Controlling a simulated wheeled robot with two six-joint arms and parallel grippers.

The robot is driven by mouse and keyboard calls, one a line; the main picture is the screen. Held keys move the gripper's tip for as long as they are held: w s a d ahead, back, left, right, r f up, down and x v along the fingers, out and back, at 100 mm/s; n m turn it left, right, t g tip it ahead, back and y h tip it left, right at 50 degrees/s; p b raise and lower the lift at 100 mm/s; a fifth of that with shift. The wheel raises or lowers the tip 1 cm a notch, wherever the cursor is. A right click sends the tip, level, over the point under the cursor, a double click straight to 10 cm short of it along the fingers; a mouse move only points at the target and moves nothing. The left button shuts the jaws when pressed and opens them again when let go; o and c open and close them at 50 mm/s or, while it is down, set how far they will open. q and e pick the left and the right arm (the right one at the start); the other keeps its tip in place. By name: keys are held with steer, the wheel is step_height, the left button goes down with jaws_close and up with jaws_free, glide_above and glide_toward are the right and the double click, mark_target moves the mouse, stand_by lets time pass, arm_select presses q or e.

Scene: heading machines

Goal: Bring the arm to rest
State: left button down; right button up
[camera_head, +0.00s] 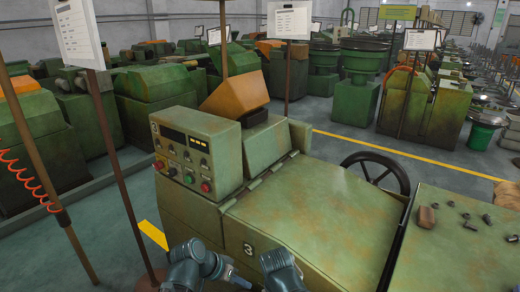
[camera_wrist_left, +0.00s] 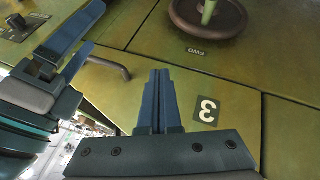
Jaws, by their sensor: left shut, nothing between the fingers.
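My left gripper (camera_head: 238,279) is low in the head view, in front of the green machine (camera_head: 305,205). In the left wrist view the left gripper (camera_wrist_left: 160,74) has its two blue fingers together with nothing between them, in front of the green panel by the "3" label (camera_wrist_left: 207,110). My right gripper (camera_wrist_left: 98,24) shows at the upper left of that view with its blue fingers apart and nothing seen between them. The tips seem clear of the panel, but I cannot tell the distance. In the head view the right gripper cannot be made out.
The machine carries a control box (camera_head: 195,152) with buttons and a black handwheel (camera_head: 375,175). Small dark parts (camera_head: 465,216) lie on the green top at right. A sign post (camera_head: 125,180) stands at left. A handle (camera_wrist_left: 108,65) and round knob (camera_wrist_left: 208,12) stick out from the panel.

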arm_select(q)
steer(key=s+a+f+n+g+y, duration=0.1)
steer(key=s+f+g+y, duration=0.2)
steer(key=s+y, duration=0.4)
steer(key=shift+s+f+y, duration=0.35)
steer(key=shift+f+y, duration=0.05)
steer(key=shift+f, duration=0.1)
stand_by(0.5)
